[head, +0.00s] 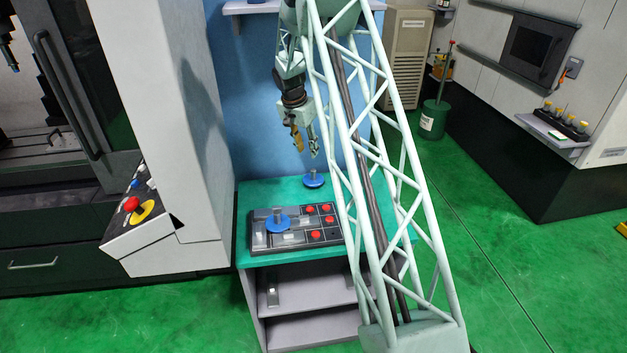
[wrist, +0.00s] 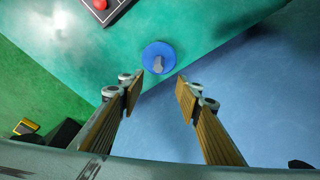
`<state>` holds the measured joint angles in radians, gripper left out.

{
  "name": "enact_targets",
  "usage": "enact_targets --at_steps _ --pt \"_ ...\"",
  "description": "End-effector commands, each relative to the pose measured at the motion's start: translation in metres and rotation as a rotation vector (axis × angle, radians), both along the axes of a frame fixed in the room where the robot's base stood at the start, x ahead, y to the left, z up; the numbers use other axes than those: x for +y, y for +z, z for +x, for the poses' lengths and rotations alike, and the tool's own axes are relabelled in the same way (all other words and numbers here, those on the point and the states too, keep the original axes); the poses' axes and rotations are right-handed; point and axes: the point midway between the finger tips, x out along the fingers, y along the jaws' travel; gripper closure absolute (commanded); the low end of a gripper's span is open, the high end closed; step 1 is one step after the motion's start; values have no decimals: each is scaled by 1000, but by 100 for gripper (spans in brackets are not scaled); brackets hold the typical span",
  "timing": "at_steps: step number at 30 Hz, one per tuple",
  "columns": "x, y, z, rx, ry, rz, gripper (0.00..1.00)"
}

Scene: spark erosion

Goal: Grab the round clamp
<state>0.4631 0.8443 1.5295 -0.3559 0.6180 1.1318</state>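A round clamp, a blue disc with a grey knob on top (head: 314,181), stands on the green table top near its back edge. It also shows in the wrist view (wrist: 159,58), in line with the gap between my fingertips and beyond them. My gripper (head: 306,153) hangs above this clamp, pointing down, open and empty. In the wrist view its two wood-coloured finger pads (wrist: 159,88) stand apart with nothing between them. A second blue disc with a grey knob (head: 278,222) sits on the dark tray on the table.
The dark tray (head: 253,243) holds red round pieces and grey blocks at the front of the green table (head: 247,190). A blue wall or panel (head: 245,120) rises behind the table. A machine with a red button (head: 131,204) stands to the left. My lattice arm link hides the table's right part.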

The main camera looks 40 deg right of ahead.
Motion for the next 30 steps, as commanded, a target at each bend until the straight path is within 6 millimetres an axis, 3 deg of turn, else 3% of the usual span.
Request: enact_targets --at_steps 8,30 --pt "-2 -9 0 1 0 1 68" --pt "-21 -77 5 1 0 1 68"
